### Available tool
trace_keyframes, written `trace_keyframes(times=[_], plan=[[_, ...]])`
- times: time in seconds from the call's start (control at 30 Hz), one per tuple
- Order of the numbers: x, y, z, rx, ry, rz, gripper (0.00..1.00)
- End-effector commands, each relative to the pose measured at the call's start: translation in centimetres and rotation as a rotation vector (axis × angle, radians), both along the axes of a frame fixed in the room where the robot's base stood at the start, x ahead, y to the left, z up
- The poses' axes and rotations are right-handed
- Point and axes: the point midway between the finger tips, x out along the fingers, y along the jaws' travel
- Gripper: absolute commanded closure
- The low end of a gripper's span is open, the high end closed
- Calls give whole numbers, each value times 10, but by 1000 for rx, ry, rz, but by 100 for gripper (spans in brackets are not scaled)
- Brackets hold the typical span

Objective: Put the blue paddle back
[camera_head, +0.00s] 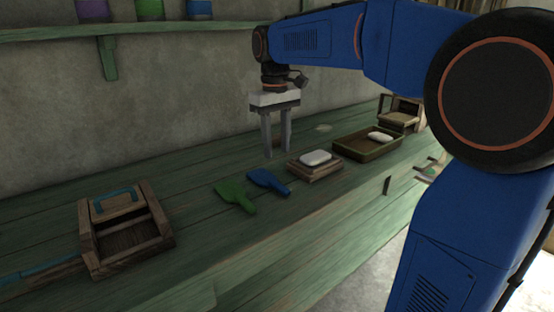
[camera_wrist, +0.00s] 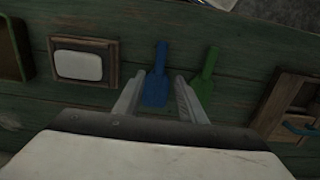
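The blue paddle (camera_head: 268,182) lies flat on the green wooden bench, between the green paddle (camera_head: 235,197) and a small wooden block with a white pad. My gripper (camera_head: 277,155) hangs above the bench beyond the blue paddle, pointing down, with its two fingers apart and nothing seen between them. In the wrist view the blue paddle (camera_wrist: 157,84) shows between the open fingertips (camera_wrist: 157,82), below them; the green paddle (camera_wrist: 206,76) is just right of the right finger. No contact with either paddle shows.
A wooden box with a blue handle (camera_head: 137,243) stands at the left. A shelf (camera_head: 150,28) runs along the wall. Bench between box and paddles is clear.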

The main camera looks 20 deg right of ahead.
Motion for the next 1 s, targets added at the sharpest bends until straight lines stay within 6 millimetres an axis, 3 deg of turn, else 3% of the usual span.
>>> trace_keyframes(times=[0.3, 0.47, 0.77, 1.0], plan=[[-1, 0, 13, 0, -1, -1, 63], [-20, -5, 9, 3, -28, -19, 63], [-102, -24, -23, 19, -155, -105, 63], [-169, -36, -66, 35, -261, -178, 63]])
